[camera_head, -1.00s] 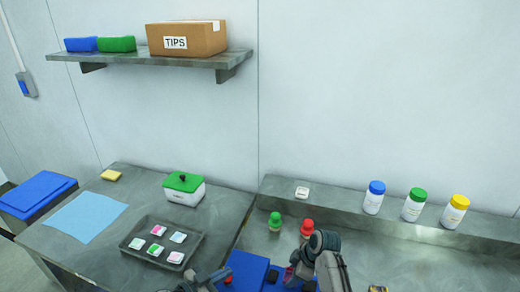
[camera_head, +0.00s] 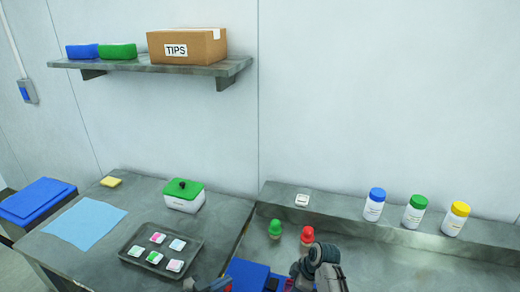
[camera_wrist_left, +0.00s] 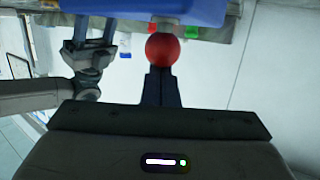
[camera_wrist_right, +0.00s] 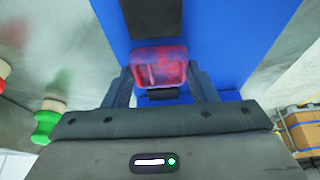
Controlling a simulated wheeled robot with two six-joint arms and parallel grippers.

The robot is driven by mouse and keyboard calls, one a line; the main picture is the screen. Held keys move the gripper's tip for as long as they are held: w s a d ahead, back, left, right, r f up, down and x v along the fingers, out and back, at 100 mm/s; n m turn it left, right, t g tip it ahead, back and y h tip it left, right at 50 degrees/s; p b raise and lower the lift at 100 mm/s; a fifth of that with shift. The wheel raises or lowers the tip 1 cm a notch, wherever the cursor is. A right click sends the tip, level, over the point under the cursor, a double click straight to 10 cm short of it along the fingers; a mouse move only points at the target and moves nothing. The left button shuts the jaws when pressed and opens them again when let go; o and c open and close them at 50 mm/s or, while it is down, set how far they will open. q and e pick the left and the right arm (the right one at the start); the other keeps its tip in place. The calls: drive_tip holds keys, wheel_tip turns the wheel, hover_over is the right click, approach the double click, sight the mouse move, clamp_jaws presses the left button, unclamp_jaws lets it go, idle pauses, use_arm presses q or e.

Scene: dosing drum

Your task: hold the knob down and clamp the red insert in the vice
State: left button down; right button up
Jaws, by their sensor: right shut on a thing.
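The red round knob (camera_wrist_left: 163,49) shows in the left wrist view, just beyond the tips of my left gripper (camera_wrist_left: 161,74). The left fingers are close together, with nothing between them; whether they touch the knob I cannot tell. The red insert (camera_wrist_right: 158,68) shows in the right wrist view, between the fingers of my right gripper (camera_wrist_right: 159,82), which is shut on it. It is over the blue machine body (camera_wrist_right: 225,40), which has a dark pad (camera_wrist_right: 152,15). The vice jaws cannot be made out clearly. In the head view the blue body (camera_head: 247,274) is largely cut off.
A tray (camera_head: 135,259) with several small packs lies to the left. Capped jars (camera_head: 414,214) stand on the ledge at right.

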use_arm(q)
drive_tip(key=shift+s+f, duration=0.1)
drive_tip(key=shift+f, duration=0.15)
use_arm(e)
drive_tip(key=shift+f, duration=0.1)
drive_tip(key=o, duration=1.5)
wheel_tip(320, 180, up, 9)
drive_tip(key=shift+r, duration=0.1)
use_arm(q)
drive_tip(key=shift+r, duration=3.6)
